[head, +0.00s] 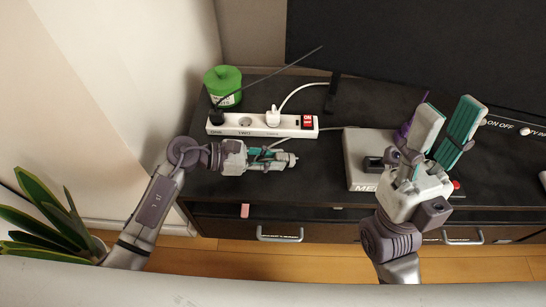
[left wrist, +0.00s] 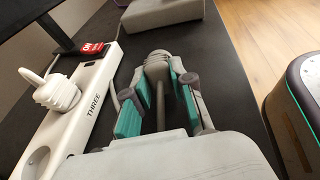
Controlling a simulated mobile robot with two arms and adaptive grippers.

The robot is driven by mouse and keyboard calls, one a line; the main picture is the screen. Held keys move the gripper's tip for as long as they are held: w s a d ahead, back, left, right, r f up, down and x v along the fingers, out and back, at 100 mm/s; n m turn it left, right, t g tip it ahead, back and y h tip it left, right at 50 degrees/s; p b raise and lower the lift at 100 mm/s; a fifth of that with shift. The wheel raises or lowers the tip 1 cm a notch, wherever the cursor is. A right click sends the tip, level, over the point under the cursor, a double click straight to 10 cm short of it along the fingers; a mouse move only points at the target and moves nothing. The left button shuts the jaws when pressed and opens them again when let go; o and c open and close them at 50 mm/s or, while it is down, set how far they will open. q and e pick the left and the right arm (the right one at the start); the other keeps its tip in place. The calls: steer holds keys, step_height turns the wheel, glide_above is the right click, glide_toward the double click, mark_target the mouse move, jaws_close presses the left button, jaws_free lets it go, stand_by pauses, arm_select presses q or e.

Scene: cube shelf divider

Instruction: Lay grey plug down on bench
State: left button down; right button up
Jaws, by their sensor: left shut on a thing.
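My left gripper (head: 278,159) is over the black bench top (head: 320,190), in front of the white power strip. It is shut on the grey plug (head: 292,160), whose rounded end shows past the fingertips. In the left wrist view the grey plug (left wrist: 157,62) sits between the teal-padded fingers (left wrist: 158,100). I cannot tell if the plug touches the bench (left wrist: 225,60). My right gripper (head: 440,130) is open and empty, fingers raised, above the right side of the bench near the grey box.
A green jar (head: 223,87) stands behind. A grey box (head: 358,158) is at the right. Bench is clear between left gripper and box.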

mark_target(275, 158)
arm_select(q)
steer(key=shift+f+b, duration=0.3)
stand_by(0.5)
steer(key=c, duration=1.4)
jaws_free()
steer(key=shift+o, duration=0.3)
steer(key=o, duration=0.5)
steer(key=shift+a+r, duration=0.15)
steer(key=shift+s+a+r+p, duration=0.15)
steer(key=shift+a+r+p, duration=0.25)
steer(key=shift+a, duration=0.3)
steer(key=shift+s+a+r+p, duration=0.15)
steer(key=shift+a+r+p, duration=0.05)
steer(key=shift+a+r, duration=0.4)
step_height(275, 158, up, 10)
